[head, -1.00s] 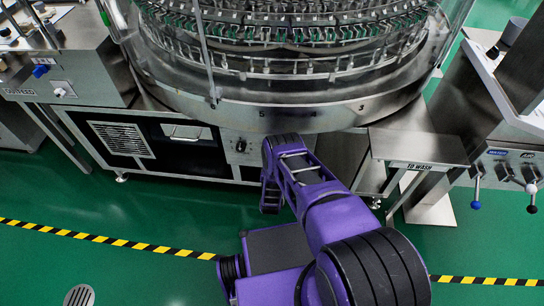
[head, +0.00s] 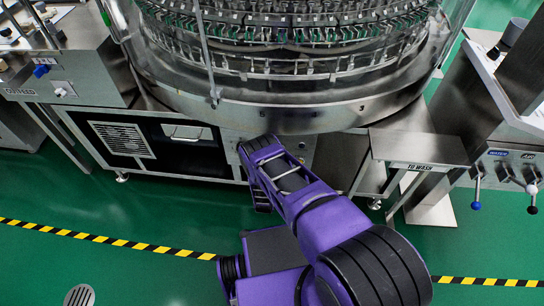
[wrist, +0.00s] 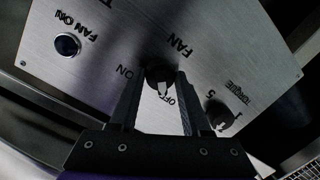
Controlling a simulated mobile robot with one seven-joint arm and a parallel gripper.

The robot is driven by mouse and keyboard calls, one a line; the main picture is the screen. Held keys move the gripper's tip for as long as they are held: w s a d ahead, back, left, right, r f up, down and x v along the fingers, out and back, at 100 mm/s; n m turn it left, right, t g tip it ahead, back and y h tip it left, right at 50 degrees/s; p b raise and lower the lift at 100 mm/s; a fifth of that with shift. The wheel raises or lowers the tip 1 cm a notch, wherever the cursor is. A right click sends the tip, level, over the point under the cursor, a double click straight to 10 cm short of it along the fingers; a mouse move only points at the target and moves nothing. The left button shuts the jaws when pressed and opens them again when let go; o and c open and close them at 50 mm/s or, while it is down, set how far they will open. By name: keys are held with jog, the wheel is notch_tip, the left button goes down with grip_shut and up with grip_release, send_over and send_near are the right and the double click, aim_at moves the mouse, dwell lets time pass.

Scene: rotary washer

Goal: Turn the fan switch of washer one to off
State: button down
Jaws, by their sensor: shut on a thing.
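The fan switch (wrist: 158,70) is a small black knob with a white mark, on a brushed metal panel (wrist: 190,22) in the wrist view. The lettering FAN, ON and OFF stands around it. The white mark lies on the side near OFF, but the fingers partly hide the knob and I cannot be sure of its setting. My gripper (wrist: 158,77) is shut on the fan switch, one finger on each side. In the head view, my arm hides the gripper and switch, below the rim of the round washer (head: 285,118).
On the panel, a TORQUE knob (wrist: 219,115) sits close to the right finger, and a round FAN ON light (wrist: 67,45) is at upper left. A vent grille (head: 122,139) is left of my arm; a TO WASH shelf (head: 420,148) is to the right.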

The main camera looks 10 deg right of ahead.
dwell(0.4)
jog(key=shift+c, duration=1.8)
grip_release()
jog(key=shift+s, duration=0.15)
